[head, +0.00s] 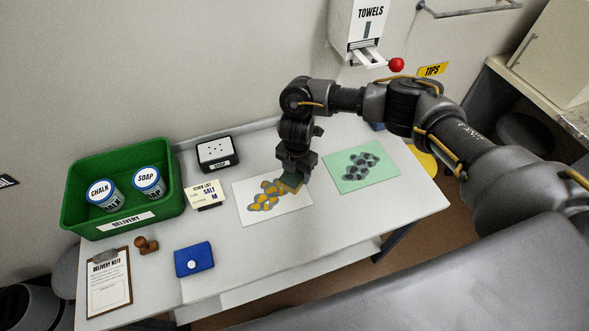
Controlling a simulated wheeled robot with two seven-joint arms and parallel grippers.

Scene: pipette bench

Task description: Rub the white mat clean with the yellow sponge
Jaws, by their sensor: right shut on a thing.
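The white mat (286,227) lies flat on the middle of the table. A blotch of orange-yellow and grey stains (264,197) covers its centre and upper part. My right gripper (291,181) points down over the mat's upper right part and is shut on the yellow sponge (289,187). The sponge shows as a small tan-yellow block beneath the fingers, at the right end of the stains. It looks to be at or very near the mat; I cannot tell whether it touches. My left gripper is not in view.
A green mat (384,178) with dark grey stains lies to the right.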

